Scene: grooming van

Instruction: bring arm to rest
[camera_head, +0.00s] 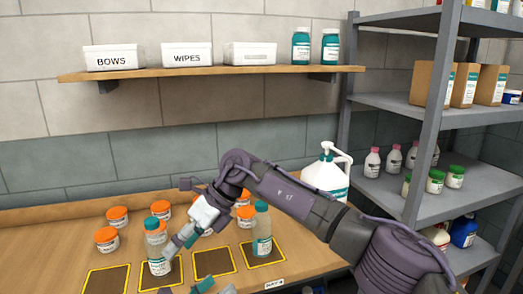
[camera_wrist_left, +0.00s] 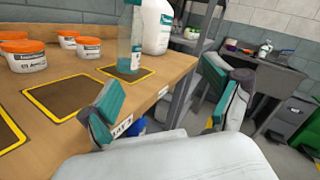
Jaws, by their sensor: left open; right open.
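My right arm reaches in from the right in the head view. Its right gripper (camera_head: 180,246) is open with teal fingertips, close beside a clear bottle with a teal label (camera_head: 157,250); I cannot tell whether they touch. That bottle stands on a yellow-edged mat. My left gripper (camera_head: 215,288) shows only its teal fingertips at the bottom edge. In the left wrist view the left gripper (camera_wrist_left: 160,88) is open and empty, in front of the bench edge. A second clear bottle (camera_head: 262,230) stands upright on the rightmost mat; it also shows in the left wrist view (camera_wrist_left: 136,50).
Several orange-lidded jars (camera_head: 107,239) stand on the wooden bench (camera_head: 60,222). A white pump jug (camera_head: 325,174) stands at its back right. A bare mat (camera_head: 213,262) lies between the bottles. A metal rack (camera_head: 404,180) stands right, and a wall shelf (camera_head: 210,72) hangs above.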

